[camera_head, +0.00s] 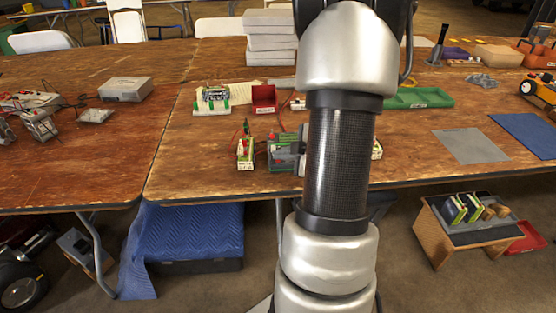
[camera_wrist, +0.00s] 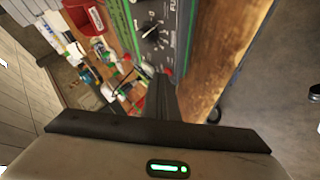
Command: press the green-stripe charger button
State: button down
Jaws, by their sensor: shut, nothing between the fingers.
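The charger (camera_wrist: 176,38) shows in the wrist view as a dark panel with green edging, a round black knob (camera_wrist: 150,33) and white markings. A small red spot (camera_wrist: 168,72) shows at its lower edge, close to my fingertips; I cannot tell if it is a button. My gripper (camera_wrist: 161,76) is shut and empty, with its tips at or just short of the panel's lower edge. Whether they touch is unclear. In the head view the grey charger body (camera_head: 283,152) is partly hidden behind my arm, and my gripper is hidden there.
A red bin (camera_head: 263,98) and a green tray (camera_head: 418,98) lie behind. The wooden table's (camera_head: 190,178) front left area is clear.

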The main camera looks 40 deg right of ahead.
dwell(0.3)
jog(key=shift+s+r+p, duration=0.15)
jog(key=shift+r+p, duration=0.55)
jog(key=shift+p, duration=0.1)
jog(key=r+p, duration=0.4)
jog(key=r, duration=0.1)
jog(key=shift+s+a, duration=0.3)
jog(key=shift+s, duration=0.05)
dwell(0.5)
